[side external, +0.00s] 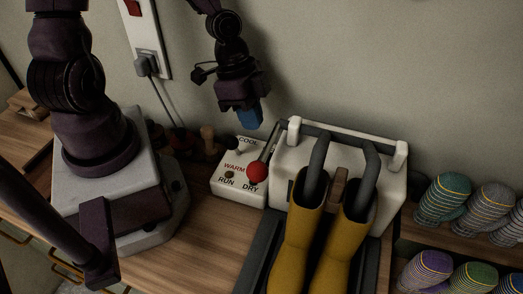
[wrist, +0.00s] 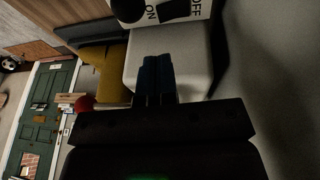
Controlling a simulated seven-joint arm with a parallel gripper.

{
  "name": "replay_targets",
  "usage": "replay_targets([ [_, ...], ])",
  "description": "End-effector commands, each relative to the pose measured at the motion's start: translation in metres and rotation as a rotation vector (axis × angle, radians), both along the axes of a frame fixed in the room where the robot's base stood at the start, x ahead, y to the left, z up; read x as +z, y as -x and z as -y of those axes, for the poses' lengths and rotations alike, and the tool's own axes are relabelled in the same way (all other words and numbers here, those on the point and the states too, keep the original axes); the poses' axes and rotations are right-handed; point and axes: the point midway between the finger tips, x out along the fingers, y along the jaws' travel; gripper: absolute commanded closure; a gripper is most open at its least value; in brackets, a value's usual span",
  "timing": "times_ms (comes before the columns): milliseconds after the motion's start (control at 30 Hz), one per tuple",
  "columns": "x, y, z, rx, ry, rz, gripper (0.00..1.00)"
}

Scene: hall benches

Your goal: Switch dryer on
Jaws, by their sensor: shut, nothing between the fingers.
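The boot dryer (side external: 285,150) is a white unit with dark tubes, and a pair of yellow boots (side external: 296,235) hangs upside down or sits on those tubes. Its control box (side external: 230,194) carries the words COOL, WARM, RUN and DRY, with a lever ending in a red ball (side external: 257,172). My gripper (side external: 249,118) is shut and empty, with blue fingertips, above and behind the control box, apart from it. In the wrist view my shut fingers (wrist: 154,75) lie before a white surface. A white panel marked ON and OFF (wrist: 174,10) shows at the top edge, with a dark switch partly cut off.
Several striped rolled items (side external: 443,199) sit on shelves at the right. Small knobbed objects (side external: 208,137) stand behind the control box. Bare wood (side external: 200,235) lies in front of it.

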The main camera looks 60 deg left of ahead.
Motion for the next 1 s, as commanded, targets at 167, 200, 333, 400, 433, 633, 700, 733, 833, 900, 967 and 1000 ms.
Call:
replay_targets([
  [167, -0.018, -0.002, 0.007, -0.007, 0.003, -0.003, 1.00],
  [200, -0.022, -0.002, 0.008, -0.006, 0.002, -0.003, 1.00],
  [333, -0.036, -0.003, 0.012, -0.007, -0.001, -0.004, 1.00],
  [400, -0.044, -0.005, 0.014, -0.006, 0.002, -0.004, 1.00],
  [433, -0.048, -0.005, 0.016, -0.006, 0.002, -0.006, 1.00],
  [633, -0.069, -0.008, 0.021, -0.003, 0.001, -0.004, 1.00],
  [700, -0.074, -0.009, 0.022, -0.003, 0.000, -0.004, 1.00],
  [733, -0.076, -0.009, 0.023, -0.002, 0.000, -0.004, 1.00],
  [833, -0.080, -0.010, 0.024, -0.002, -0.001, -0.001, 1.00],
  [900, -0.081, -0.010, 0.024, -0.002, -0.002, -0.002, 1.00],
  [967, -0.081, -0.010, 0.023, 0.000, -0.001, -0.001, 1.00],
  [1000, -0.081, -0.010, 0.023, 0.000, -0.001, -0.001, 1.00],
])
